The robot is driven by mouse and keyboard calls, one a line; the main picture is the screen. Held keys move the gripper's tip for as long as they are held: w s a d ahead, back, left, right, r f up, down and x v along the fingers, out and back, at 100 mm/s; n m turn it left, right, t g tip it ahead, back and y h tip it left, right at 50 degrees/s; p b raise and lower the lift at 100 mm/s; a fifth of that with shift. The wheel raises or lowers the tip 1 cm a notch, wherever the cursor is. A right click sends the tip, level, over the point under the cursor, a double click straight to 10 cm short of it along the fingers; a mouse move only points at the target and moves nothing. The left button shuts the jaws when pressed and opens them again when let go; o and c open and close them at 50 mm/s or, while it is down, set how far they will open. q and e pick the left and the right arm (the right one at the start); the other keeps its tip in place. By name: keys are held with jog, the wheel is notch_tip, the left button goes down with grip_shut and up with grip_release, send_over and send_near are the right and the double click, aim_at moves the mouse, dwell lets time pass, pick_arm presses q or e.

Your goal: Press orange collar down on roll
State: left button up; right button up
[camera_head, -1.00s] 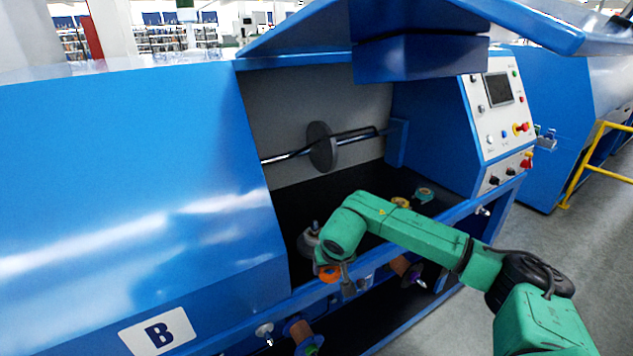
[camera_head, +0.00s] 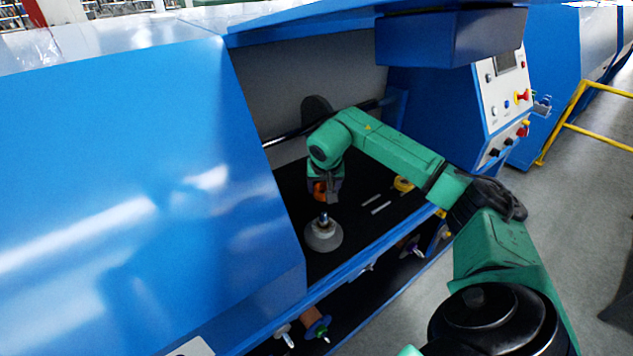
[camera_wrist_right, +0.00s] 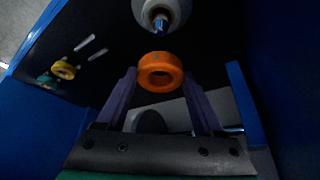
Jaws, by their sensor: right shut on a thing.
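The orange collar (camera_wrist_right: 160,71) is a ring held between the two fingers of my right gripper (camera_wrist_right: 160,84). In the head view the collar (camera_head: 319,188) shows partly below my right gripper (camera_head: 326,190), which hides some of it. The roll (camera_head: 323,236) is a pale grey round body with a metal pin standing up, on the black floor of the machine. The collar is above the pin and apart from it. In the right wrist view the roll (camera_wrist_right: 171,13) is at the top, cut by the edge. My left gripper is not in view.
A yellow ring (camera_head: 403,184) lies to the right on the black floor (camera_head: 353,238). The blue machine front rail (camera_head: 355,268) runs below the bay. Spools hang under the rail.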

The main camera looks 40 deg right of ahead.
jog(key=shift+s+f+b, duration=0.75)
jog(key=shift+f+b, duration=0.1)
jog(key=shift+f, duration=0.15)
jog(key=shift+w+f+b, duration=0.2)
jog(key=shift+f+b, duration=0.25)
jog(key=shift+f, duration=0.25)
jog(key=f+b, duration=0.1)
jog(key=w+f, duration=0.1)
jog(key=f, duration=0.1)
jog(key=shift+w+b, duration=0.1)
jog(key=shift+b, duration=0.3)
jog(key=shift+r, duration=0.1)
jog(key=shift+s+r, duration=0.15)
jog(key=shift+s, duration=0.2)
jog(key=shift+w, duration=0.1)
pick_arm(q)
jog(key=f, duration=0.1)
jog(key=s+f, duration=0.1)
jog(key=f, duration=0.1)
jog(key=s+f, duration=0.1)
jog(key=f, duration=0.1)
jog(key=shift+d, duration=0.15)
pick_arm(e)
jog(key=shift+f, duration=0.25)
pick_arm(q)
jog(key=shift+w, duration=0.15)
